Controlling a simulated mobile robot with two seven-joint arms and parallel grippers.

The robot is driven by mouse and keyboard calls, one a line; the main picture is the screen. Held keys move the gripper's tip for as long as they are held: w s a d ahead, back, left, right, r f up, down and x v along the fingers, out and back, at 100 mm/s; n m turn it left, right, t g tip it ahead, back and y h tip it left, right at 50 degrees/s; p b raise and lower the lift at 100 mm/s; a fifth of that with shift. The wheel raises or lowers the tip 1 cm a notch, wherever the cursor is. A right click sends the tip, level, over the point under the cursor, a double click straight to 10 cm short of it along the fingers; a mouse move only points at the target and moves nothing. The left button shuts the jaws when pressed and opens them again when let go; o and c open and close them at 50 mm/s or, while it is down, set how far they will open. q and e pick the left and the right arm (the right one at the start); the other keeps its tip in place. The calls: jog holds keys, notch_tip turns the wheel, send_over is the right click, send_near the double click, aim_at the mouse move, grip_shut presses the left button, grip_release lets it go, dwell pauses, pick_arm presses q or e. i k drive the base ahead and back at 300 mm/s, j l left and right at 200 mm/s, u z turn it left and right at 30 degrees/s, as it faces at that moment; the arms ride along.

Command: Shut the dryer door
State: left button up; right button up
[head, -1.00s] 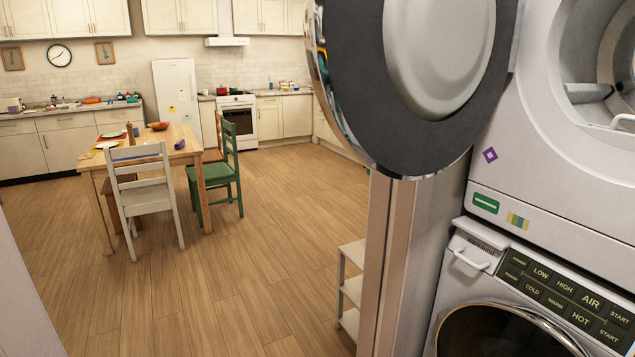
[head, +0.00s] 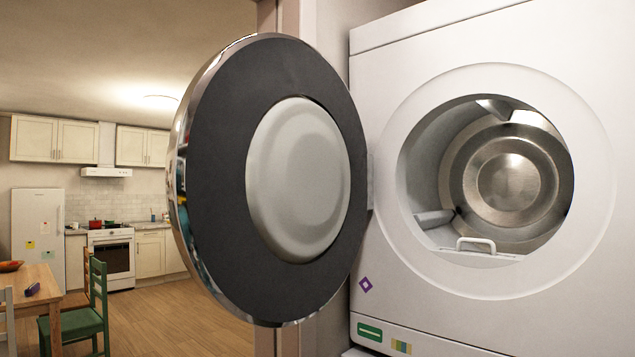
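The dryer (head: 470,300) is the upper white machine at the right in the head view. Its round door (head: 215,170) stands wide open, swung out to the left on the hinge side of the opening. The door has a chrome rim, a dark grey inner face and a pale domed centre (head: 298,180). The dryer opening (head: 505,185) shows a bare metal drum with a small white handle-like catch (head: 476,244) at its lower lip. Neither of my grippers shows in this view.
A doorway post stands behind the door. Beyond it is a kitchen with a wooden table (head: 36,292), a green chair (head: 88,315), a white fridge (head: 38,222) and a stove (head: 111,256). Wooden floor (head: 190,325) is clear to the door's lower left.

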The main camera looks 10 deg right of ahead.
aim_at(269, 173)
jog(key=i+j+z, duration=0.1)
jog(key=z, duration=0.35)
jog(key=i+j+z, duration=0.1)
jog(key=z, duration=0.3)
jog(key=j+z, duration=0.3)
jog(key=z, duration=0.15)
jog(key=i+j+z, duration=0.1)
jog(key=j+z, duration=0.15)
jog(key=j, duration=0.25)
jog(key=j+z, duration=0.25)
jog(key=j, duration=0.3)
jog(key=i+j, duration=0.1)
jog(key=j, duration=0.95)
jog(key=l+u, duration=0.1)
